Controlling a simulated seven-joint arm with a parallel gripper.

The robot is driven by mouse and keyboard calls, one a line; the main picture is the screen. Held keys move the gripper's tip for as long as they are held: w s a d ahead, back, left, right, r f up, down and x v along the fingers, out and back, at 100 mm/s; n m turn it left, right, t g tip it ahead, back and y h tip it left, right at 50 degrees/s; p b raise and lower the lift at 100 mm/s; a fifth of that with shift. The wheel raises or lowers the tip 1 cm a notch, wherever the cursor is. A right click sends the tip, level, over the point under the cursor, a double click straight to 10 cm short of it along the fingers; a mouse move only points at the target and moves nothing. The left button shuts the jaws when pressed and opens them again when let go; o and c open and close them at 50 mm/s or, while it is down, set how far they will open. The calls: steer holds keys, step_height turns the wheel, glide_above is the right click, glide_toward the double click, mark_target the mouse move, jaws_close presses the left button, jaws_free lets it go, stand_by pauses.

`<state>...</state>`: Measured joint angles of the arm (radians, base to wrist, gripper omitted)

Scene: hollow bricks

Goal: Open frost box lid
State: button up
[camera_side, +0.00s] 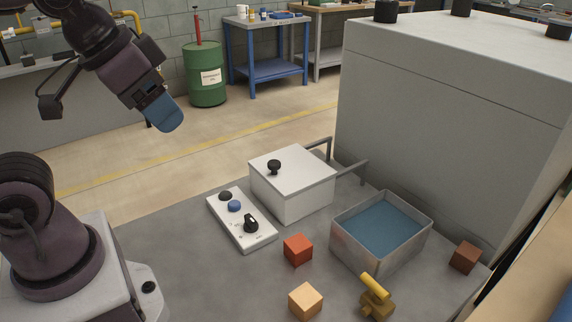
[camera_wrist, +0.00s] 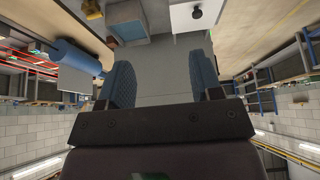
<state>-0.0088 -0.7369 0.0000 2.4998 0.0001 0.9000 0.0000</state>
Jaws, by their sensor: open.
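The white box (camera_side: 305,198), which I take as the frost box, stands on the grey table. Its flat white lid (camera_side: 293,164) is down on it, with a black round knob (camera_side: 274,166) on top. In the wrist view the white lid (camera_wrist: 186,17) and its knob (camera_wrist: 196,13) show at the top edge, partly cut off. My gripper (camera_side: 168,115) is up in the air to the upper left of the box, well apart from it. Its blue fingers are spread with nothing between them in the wrist view (camera_wrist: 162,70).
A control panel (camera_side: 242,222) with buttons and a dial lies left of the box. A metal basin (camera_side: 345,243) with a blue inside stands to its right. Red (camera_side: 298,249), orange (camera_side: 305,300) and brown (camera_side: 465,257) blocks and a yellow-brass piece (camera_side: 376,300) lie around. A large grey cabinet (camera_side: 440,130) stands behind.

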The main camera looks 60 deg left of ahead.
steer(key=w+a+f+g, duration=0.2)
steer(key=w+f, duration=0.1)
steer(key=w, duration=0.3)
steer(key=w+a+f+g, duration=0.2)
steer(key=w+a, duration=0.1)
steer(key=w, duration=0.3)
steer(key=m+g, duration=0.1)
steer(key=m, duration=0.4)
glide_toward(274, 162)
step_height(274, 162, down, 9)
steer(key=shift+w+f, duration=0.15)
